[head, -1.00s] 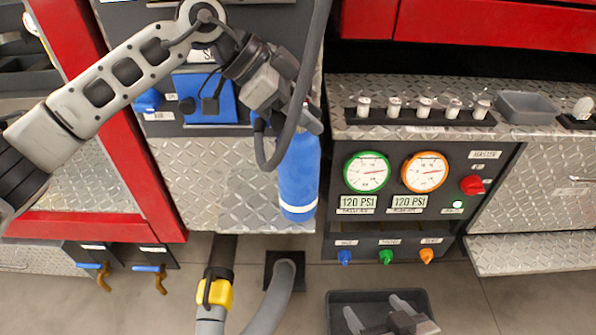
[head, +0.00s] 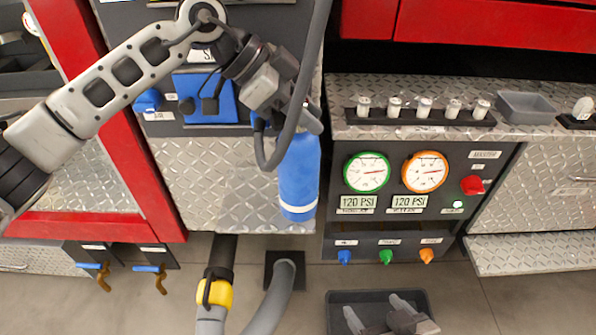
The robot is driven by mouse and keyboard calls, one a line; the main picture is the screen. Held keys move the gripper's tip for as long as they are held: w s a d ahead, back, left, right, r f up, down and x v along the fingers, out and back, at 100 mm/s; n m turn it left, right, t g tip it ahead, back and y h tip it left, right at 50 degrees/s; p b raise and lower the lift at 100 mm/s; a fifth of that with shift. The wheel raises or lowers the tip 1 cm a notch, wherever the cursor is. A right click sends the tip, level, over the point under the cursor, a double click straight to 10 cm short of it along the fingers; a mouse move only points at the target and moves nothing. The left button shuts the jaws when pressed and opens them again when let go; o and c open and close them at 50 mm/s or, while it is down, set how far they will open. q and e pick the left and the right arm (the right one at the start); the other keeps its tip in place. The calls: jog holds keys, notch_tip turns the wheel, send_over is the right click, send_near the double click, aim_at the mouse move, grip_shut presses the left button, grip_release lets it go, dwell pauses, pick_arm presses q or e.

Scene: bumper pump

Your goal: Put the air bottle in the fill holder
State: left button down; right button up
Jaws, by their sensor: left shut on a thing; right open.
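The air bottle (head: 298,180) is blue with a white band near its lower end. It hangs almost upright in front of the diamond-plate panel, just left of the gauge panel. My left gripper (head: 300,122) is shut on its upper part; the arm and a dark hose hide the bottle's top. A blue box-like fixture (head: 207,97) with dark fittings is on the panel left of the bottle. I cannot tell whether it is the fill holder. My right gripper (head: 374,308) is open and empty, low in the view over a dark tray.
The gauge panel (head: 396,205) with two dials and several knobs is right of the bottle. Above it, a shelf carries a rack of small fittings (head: 424,110) and a grey bin (head: 526,107). Hoses (head: 278,295) are below. The dark tray (head: 340,297) is on the floor.

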pick_arm(q)
jog(key=shift+w+r, duration=0.15)
jog(key=shift+r, duration=0.2)
